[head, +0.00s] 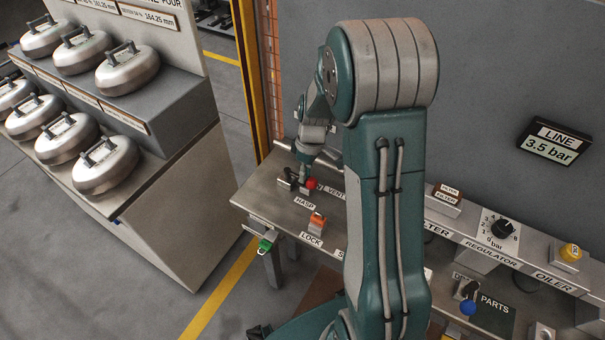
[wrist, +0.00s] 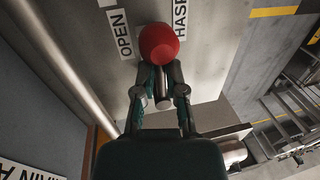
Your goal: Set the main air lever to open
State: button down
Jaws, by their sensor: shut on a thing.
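The main air lever shows in the wrist view as a red ball knob (wrist: 159,44) on a short grey shaft. My gripper (wrist: 160,74) is shut on the lever just below the knob, one finger on each side. The OPEN label (wrist: 120,34) lies to the left of the knob and the HASP label (wrist: 180,20) to its upper right. In the head view the red knob (head: 310,183) sits near the left end of the steel bench, with my gripper (head: 303,174) at it. The lever's base is mostly hidden.
An orange lock piece (head: 317,221) and a green padlock (head: 266,244) are near the bench's front edge. A regulator dial (head: 502,229), a yellow oiler knob (head: 570,251) and a blue knob (head: 468,307) are to the right. A gauge (head: 554,142) reads LINE 3.5 bar.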

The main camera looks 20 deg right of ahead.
jog(key=c, duration=0.8)
grip_release()
jog(key=shift+s+d+f, duration=0.2)
jog(key=shift+s, duration=0.25)
jog(key=shift+o, duration=0.5)
jog(key=shift+d, duration=0.3)
jog(key=shift+r, duration=0.1)
jog(key=shift+a, duration=0.1)
jog(key=shift+w+a+r, duration=0.1)
jog(key=shift+w+a, duration=0.1)
jog(key=shift+a, duration=0.15)
jog(key=shift+r, duration=0.25)
notch_tip(320, 180, up, 11)
jog(key=w+d, duration=0.1)
jog(key=d, duration=0.1)
jog(key=shift+w, duration=0.2)
